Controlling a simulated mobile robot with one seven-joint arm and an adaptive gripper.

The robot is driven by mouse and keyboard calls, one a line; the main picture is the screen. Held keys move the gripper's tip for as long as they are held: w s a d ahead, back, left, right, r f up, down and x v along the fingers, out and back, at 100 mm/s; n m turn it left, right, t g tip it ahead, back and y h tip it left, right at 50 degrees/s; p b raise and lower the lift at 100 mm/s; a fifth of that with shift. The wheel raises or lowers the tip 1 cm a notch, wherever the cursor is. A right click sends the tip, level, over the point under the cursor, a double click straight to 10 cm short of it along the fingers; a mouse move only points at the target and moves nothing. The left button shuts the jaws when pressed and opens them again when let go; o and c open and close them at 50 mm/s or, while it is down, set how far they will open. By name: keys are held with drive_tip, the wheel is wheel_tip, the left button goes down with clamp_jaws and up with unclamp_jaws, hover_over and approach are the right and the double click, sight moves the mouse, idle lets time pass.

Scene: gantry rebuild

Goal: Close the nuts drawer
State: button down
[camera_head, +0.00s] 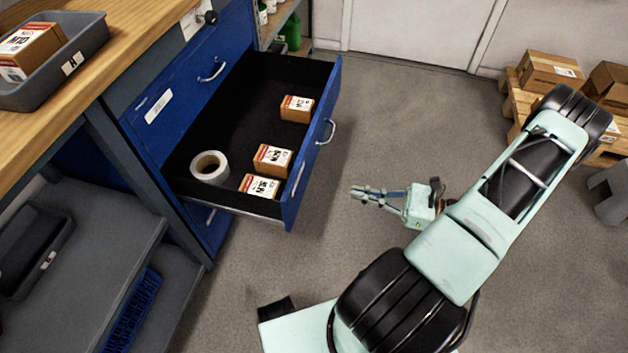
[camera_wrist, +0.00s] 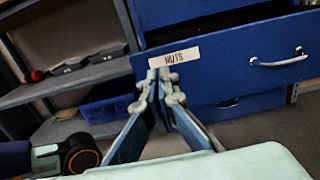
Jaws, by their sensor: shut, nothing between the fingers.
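The nuts drawer (camera_head: 312,150) is a blue drawer pulled far out of the cabinet, its dark inside showing in the head view. In the wrist view its blue front (camera_wrist: 228,80) carries a white label (camera_wrist: 173,57) reading NUTS and a metal handle (camera_wrist: 280,61). My gripper (camera_head: 354,190) is shut and empty, in front of the drawer and pointing at its front, with a gap in the head view. In the wrist view my gripper (camera_wrist: 162,75) overlaps the front just below the label; contact cannot be told there.
Several small boxes (camera_head: 273,159) and a tape roll (camera_head: 210,167) lie in the drawer. The drawer above (camera_head: 190,75) is shut. A workbench (camera_head: 130,30) with a grey bin (camera_head: 75,55) stands left. Boxes on a pallet (camera_head: 515,98) stand right. The floor before the drawer is clear.

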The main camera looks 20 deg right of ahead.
sight(295, 179)
drive_tip(key=b+x, duration=0.2)
drive_tip(key=x, duration=1.1)
drive_tip(key=shift+w+a, duration=0.25)
drive_tip(key=shift+a, duration=0.1)
drive_tip(key=shift+a, duration=0.1)
